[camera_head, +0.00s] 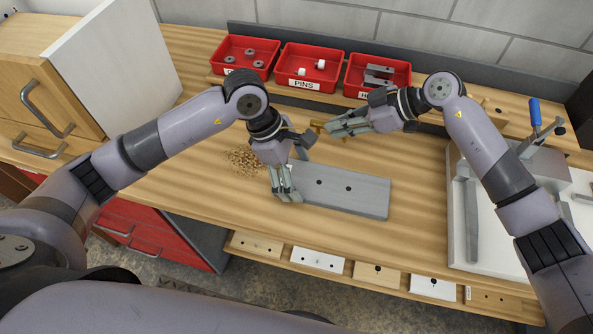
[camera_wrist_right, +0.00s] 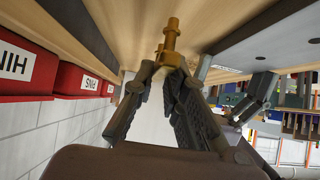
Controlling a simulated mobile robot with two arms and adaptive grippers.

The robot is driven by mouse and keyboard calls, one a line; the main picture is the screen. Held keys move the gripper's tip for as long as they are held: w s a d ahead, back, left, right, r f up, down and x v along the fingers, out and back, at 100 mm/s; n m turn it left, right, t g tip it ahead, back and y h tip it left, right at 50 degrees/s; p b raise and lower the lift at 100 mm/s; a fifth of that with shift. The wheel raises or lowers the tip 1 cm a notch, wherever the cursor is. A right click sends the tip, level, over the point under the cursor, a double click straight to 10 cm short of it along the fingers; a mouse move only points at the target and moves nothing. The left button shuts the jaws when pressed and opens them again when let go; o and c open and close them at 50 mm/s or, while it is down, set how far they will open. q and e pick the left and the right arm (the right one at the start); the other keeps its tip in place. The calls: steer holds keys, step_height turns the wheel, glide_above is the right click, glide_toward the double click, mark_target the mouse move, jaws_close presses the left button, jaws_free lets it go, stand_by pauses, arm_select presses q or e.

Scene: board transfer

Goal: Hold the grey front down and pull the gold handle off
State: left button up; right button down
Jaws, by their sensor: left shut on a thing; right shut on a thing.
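The grey front (camera_head: 362,192) lies flat on the wooden bench, with two dark holes showing in its face. My left gripper (camera_head: 285,192) is at its left end, with its fingers shut on that end. The gold handle (camera_head: 317,123) is between the fingers of my right gripper (camera_head: 334,127), behind the front and apart from it. In the right wrist view the handle (camera_wrist_right: 172,38) sticks out past the shut fingertips (camera_wrist_right: 166,70), and the grey front (camera_wrist_right: 288,40) shows at the upper right. The fingers hide part of the handle.
Red bins, one labelled PINS (camera_head: 304,85), stand along the back. A pile of wood chips (camera_head: 243,161) lies left of the front. A white board (camera_head: 456,225) with metal tools is at the right.

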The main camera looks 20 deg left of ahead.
steer(key=shift+f, duration=0.95)
steer(key=c, duration=1.5)
jaws_free()
steer(key=shift+c, duration=0.2)
steer(key=v, duration=1.2)
arm_select(q)
steer(key=o, duration=1.4)
arm_select(e)
steer(key=shift+a, duration=0.1)
